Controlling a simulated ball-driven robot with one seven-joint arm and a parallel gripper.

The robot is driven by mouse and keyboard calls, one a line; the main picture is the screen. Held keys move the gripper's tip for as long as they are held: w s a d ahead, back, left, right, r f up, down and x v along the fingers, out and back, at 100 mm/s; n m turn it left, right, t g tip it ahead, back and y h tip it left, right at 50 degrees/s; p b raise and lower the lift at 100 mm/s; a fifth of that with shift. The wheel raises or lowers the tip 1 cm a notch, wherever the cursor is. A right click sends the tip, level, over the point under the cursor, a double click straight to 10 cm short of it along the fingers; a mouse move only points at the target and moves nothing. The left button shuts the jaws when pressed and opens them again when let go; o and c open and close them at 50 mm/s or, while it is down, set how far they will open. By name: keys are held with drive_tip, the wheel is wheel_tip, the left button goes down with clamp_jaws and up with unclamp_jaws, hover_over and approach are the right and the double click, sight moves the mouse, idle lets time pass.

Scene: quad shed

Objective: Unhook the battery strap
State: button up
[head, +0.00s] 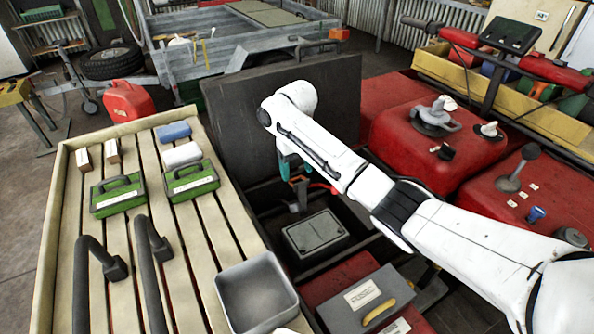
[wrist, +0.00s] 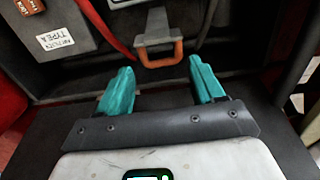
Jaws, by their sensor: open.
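My gripper (wrist: 163,85) is open, with two teal fingers apart and nothing between their tips. In the head view my gripper (head: 292,166) hangs over the dark open bay behind a grey block (head: 316,234). In the wrist view a red strap (wrist: 104,27) runs down from the top edge, left of centre. An orange U-shaped pull (wrist: 159,58) on a grey bracket (wrist: 157,28) lies just beyond the fingertips, roughly centred between them and apart from them. I cannot tell how the strap joins the bracket. In the head view my arm hides part of this area.
A dark upright panel (head: 262,110) stands behind the bay. A slatted bench (head: 205,225) with green cases (head: 190,180) and a grey bin (head: 256,292) is at left. Red bodywork (head: 425,150) is at right. A labelled grey box (head: 367,298) sits in front.

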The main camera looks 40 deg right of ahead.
wheel_tip(320, 180, up, 9)
drive_tip(key=p, duration=0.1)
drive_tip(key=shift+r, duration=0.15)
idle(0.6)
